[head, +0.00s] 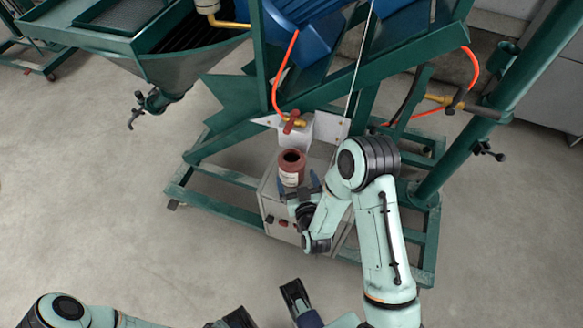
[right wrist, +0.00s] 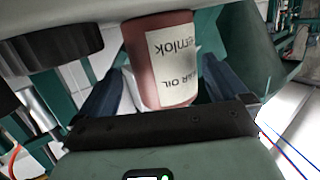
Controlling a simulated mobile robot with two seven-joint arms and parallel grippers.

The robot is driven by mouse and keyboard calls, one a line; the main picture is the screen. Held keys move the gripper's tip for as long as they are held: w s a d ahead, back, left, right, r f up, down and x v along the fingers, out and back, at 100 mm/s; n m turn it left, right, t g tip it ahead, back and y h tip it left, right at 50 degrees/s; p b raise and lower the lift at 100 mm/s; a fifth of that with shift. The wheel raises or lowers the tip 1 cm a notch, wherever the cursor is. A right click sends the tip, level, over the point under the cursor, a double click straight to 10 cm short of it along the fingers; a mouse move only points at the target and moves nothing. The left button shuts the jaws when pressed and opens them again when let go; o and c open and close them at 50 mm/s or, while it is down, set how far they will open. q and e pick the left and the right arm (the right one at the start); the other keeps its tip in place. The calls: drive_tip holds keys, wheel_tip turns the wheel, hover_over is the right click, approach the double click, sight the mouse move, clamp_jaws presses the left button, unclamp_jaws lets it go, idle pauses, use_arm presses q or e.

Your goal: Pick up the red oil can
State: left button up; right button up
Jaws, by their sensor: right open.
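The red oil can (head: 291,159) is a dark red cylinder with an open-looking round top and a white label. It stands upright on a grey box under the green frame. In the right wrist view the can (right wrist: 140,68) shows with its label lettering upside down. My right gripper (head: 298,184) is open, low at the can's near side. Its two fingers stand on either side of the can in the right wrist view; whether they touch it I cannot tell. Dark parts of my left gripper (head: 267,304) show at the bottom edge of the head view, partly cut off.
The grey box (head: 268,202) has red and dark knobs on its front. Green frame beams (head: 215,205) surround it. A white bracket with a red-handled valve (head: 292,122) and orange hoses are just above the can. The floor (head: 90,220) at the left is clear.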

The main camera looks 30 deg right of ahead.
drive_tip(key=x, duration=0.5)
drive_tip(key=shift+w+a+f, duration=0.1)
drive_tip(key=shift+w+a, duration=0.05)
drive_tip(key=shift+w, duration=0.1)
drive_tip(key=c, duration=1)
